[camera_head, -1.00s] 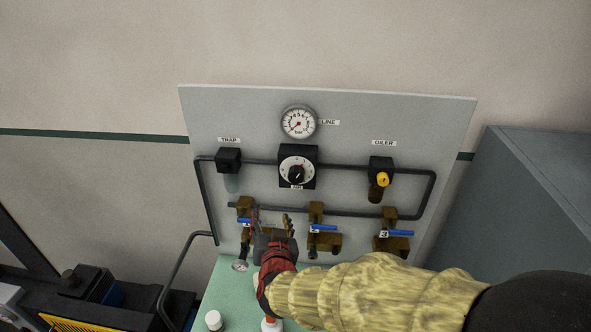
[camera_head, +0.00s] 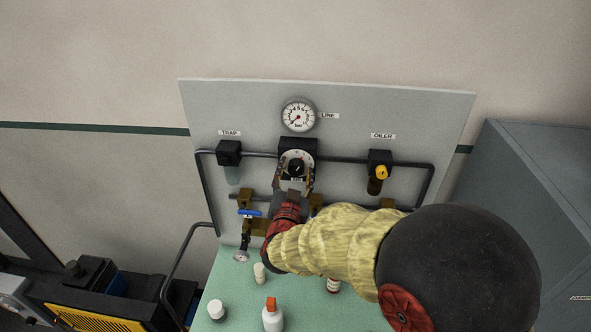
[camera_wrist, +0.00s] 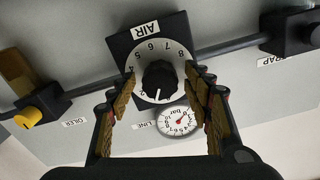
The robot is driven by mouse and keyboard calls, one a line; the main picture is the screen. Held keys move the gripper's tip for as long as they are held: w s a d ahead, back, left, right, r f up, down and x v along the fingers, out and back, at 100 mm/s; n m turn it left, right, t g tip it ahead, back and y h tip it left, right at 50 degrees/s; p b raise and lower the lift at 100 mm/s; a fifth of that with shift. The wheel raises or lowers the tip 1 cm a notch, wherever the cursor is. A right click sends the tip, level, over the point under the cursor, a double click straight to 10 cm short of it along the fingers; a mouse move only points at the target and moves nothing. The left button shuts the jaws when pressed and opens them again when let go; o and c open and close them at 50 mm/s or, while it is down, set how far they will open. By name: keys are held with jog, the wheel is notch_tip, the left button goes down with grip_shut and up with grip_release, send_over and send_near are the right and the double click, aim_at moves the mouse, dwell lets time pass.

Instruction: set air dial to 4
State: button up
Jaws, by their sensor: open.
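The air dial (camera_head: 297,157) is a black square unit with a white numbered face and a black knob, in the middle of the grey panel. In the wrist view, the air dial (camera_wrist: 122,43) is tilted, and the knob's white mark points down in the picture, just past the 2. My gripper (camera_head: 295,178) is at the dial's lower part. In the wrist view my gripper (camera_wrist: 161,82) is open, one finger on each side of the knob. I see gaps between the fingers and the knob. The line gauge (camera_head: 298,115) is above the dial.
The trap (camera_head: 229,153) is left of the dial and the oiler (camera_head: 380,165) right. Pipes run behind the dial, and a blue-handled valve (camera_head: 250,213) sits below. A green table (camera_head: 235,290) holds bottles. A grey cabinet (camera_head: 540,200) stands at right.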

jog(key=shift+w, duration=0.3)
jog(key=shift+c, duration=0.5)
jog(key=c, duration=1)
